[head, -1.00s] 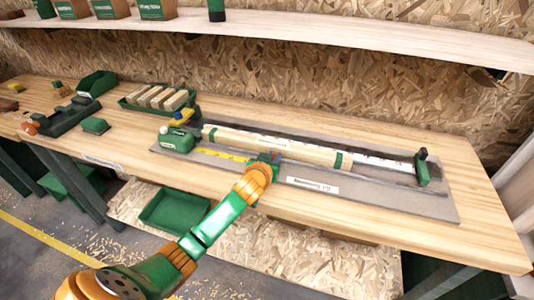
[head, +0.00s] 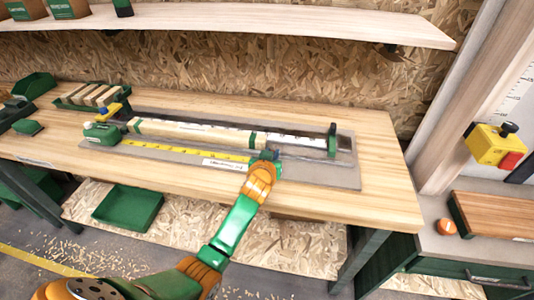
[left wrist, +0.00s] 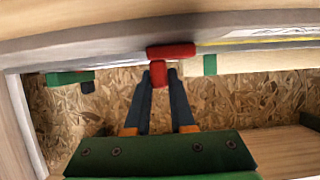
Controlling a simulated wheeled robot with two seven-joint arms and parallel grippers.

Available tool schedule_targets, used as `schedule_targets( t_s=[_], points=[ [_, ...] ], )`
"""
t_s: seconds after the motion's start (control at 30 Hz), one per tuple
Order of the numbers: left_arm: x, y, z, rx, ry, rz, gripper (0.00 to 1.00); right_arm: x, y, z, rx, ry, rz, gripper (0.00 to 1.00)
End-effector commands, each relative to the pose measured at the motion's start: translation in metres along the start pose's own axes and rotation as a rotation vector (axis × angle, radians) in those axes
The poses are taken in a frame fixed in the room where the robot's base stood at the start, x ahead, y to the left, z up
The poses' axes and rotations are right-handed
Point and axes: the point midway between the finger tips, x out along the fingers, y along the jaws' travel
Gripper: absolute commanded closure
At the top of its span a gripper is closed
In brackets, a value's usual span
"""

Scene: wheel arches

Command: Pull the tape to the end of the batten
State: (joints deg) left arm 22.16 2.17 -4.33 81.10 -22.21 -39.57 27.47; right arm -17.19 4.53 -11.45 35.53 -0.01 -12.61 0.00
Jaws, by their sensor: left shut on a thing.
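The green tape case (head: 102,134) sits at the left end of the grey board. Its yellow tape (head: 190,151) is drawn out to the right along the front of the pale batten (head: 185,131). The batten has a green band near each end. My left gripper (head: 264,157) is at the tape's free end, level with about the batten's right end. In the left wrist view its dark fingers (left wrist: 160,85) are closed on a red tab (left wrist: 158,74), against a red end piece (left wrist: 171,50). That piece lies just left of the batten's end (left wrist: 203,66) there. My right gripper is out of view.
An upright green-and-dark stop (head: 332,140) stands at the board's right end. The bare grey board (head: 335,176) continues right of my gripper. A tray of wood blocks (head: 70,100) is at the back left. A yellow device (head: 490,145) is at far right.

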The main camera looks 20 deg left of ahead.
Motion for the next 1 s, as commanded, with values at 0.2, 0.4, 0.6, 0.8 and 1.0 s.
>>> schedule_targets(
  t_s=[0.2, 0.4, 0.6, 0.8, 1.0],
  points=[
    [-0.0002, 0.0035, -0.0017, -0.001, 0.005, 0.001, 1.00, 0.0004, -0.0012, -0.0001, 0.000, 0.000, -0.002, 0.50],
    [-0.0002, 0.0034, -0.0020, -0.001, 0.005, 0.001, 1.00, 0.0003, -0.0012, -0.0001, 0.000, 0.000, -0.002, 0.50],
    [-0.0002, 0.0032, -0.0017, 0.000, 0.004, 0.001, 0.47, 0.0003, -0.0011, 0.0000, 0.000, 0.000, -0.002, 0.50],
    [-0.0001, 0.0030, -0.0010, 0.000, 0.003, 0.000, 0.47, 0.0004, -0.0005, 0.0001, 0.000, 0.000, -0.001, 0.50],
    [-0.0089, 0.0035, -0.0010, 0.000, 0.003, 0.002, 0.47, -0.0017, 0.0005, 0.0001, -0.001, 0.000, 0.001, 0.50]
  ],
)
